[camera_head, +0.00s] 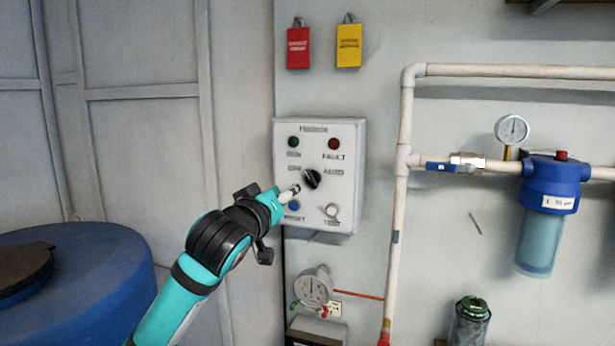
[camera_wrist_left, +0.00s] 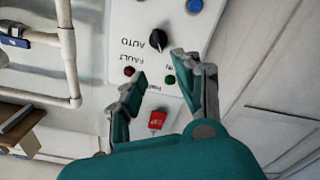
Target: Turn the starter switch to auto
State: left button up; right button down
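The starter switch is a black rotary knob (camera_head: 312,179) on a pale control box (camera_head: 345,215) on the wall, between an OFF label on its left and an AUTO label on its right. Its exact pointing direction is hard to read. My left gripper (camera_head: 286,195) is in front of the box, just left of and below the knob. In the left wrist view, the gripper's two fingers (camera_wrist_left: 160,72) are apart with nothing between them. The knob (camera_wrist_left: 158,40) shows beyond the fingertips, apparently untouched. My right gripper is not in view.
The box also carries a green light (camera_head: 293,141), a red fault light (camera_head: 334,144), a blue reset button (camera_head: 293,205) and a pale lower knob (camera_head: 332,210). White pipes (camera_head: 398,230) run to the right. A blue barrel (camera_head: 95,265) stands at left.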

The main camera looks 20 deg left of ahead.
aim_at(308, 177)
pick_arm(q)
jog(key=w+p, duration=0.1)
jog(key=w, duration=0.4)
jog(key=w+p, duration=0.1)
jog(key=w, duration=0.5)
jog(key=shift+w+d+r+p, duration=0.15)
jog(key=shift+d+p, duration=0.05)
jog(key=shift+p, duration=0.2)
jog(key=shift+w, duration=0.6)
jog(key=shift+c, duration=0.2)
grip_shut()
